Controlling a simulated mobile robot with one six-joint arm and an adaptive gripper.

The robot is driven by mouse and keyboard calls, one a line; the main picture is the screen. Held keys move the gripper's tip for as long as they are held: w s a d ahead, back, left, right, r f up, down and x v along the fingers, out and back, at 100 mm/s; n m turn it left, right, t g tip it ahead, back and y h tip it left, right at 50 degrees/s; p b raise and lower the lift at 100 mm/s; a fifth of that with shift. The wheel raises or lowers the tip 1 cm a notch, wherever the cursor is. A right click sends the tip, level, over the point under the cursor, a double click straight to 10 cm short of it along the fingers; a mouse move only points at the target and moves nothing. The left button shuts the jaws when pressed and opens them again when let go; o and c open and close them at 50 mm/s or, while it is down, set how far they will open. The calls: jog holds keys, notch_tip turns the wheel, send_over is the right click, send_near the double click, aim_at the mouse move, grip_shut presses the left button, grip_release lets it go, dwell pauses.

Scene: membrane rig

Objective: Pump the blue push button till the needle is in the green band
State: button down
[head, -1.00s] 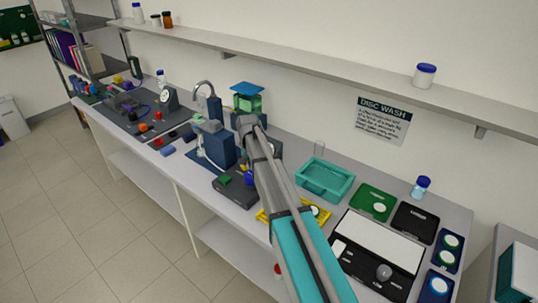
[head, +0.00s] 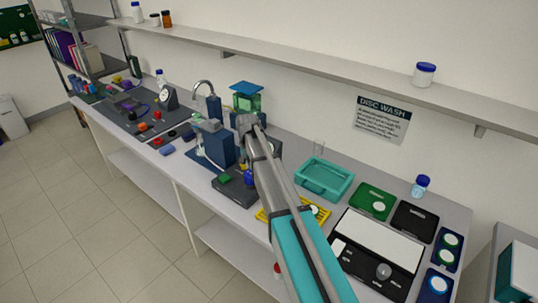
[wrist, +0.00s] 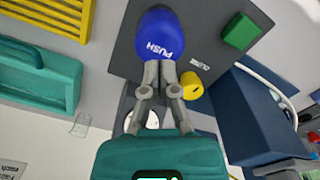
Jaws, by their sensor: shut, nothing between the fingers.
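The blue push button (wrist: 160,36), a round dome marked PUSH, stands on a dark grey panel (wrist: 120,55) in the wrist view. It also shows beside my arm in the head view (head: 249,179). My gripper (wrist: 160,66) is shut and empty, with its fingertips at the button's edge; I cannot tell whether they touch it. A yellow knob (wrist: 191,86) sits beside the fingers, and a green button (wrist: 241,31) is right of the blue one. A white round face (wrist: 150,118) is mostly hidden behind my gripper, so no needle or green band can be read.
A dark blue housing (wrist: 245,115) stands close on the right in the wrist view. A teal tray (wrist: 35,75) and a yellow rack (wrist: 60,15) lie to the left. In the head view, a black-framed white board (head: 375,245) occupies the bench's right.

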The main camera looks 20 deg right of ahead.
dwell(0.7)
jog(key=s+f+n+b, duration=0.3)
jog(key=s+n, duration=0.1)
jog(key=s, duration=2.5)
jog(key=shift+d+n, duration=0.15)
jog(key=shift+n, duration=0.25)
jog(key=shift+s, duration=0.1)
